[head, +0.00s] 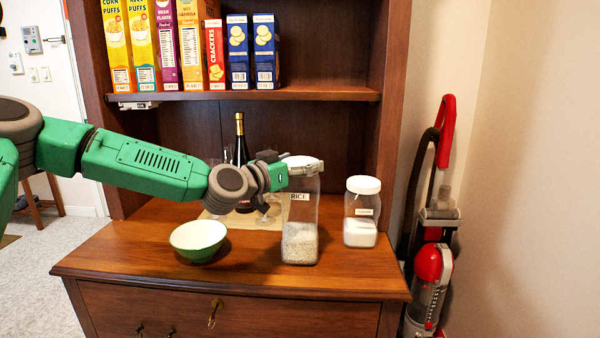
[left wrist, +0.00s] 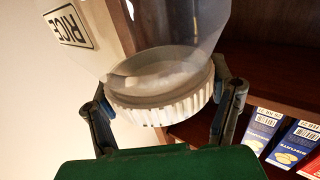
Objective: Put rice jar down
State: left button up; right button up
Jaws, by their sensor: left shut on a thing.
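The rice jar (head: 300,222) is a tall clear jar with a RICE label, a white lid and pale grains in its lower part. It is upright over the front of the wooden counter (head: 140,243); its base looks at or very near the surface, and I cannot tell if it touches. My left gripper (head: 305,168) is shut on the jar at its white lid. In the left wrist view the two fingers clasp both sides of the ribbed lid (left wrist: 165,103) of the jar. My right gripper is not in view.
A green bowl (head: 198,240) stands left of the jar. A smaller white-lidded jar (head: 361,212) stands to the right. A dark bottle (head: 241,150) and glasses are behind my gripper. A red vacuum (head: 432,265) stands right of the hutch.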

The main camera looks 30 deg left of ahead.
pick_arm(q)
jog(key=shift+f, duration=0.5)
jog(key=shift+d+r, duration=0.15)
jog(key=shift+d, duration=0.05)
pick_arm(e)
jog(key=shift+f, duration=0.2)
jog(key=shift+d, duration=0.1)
pick_arm(q)
jog(key=o, duration=1.7)
jog(key=shift+d, duration=0.1)
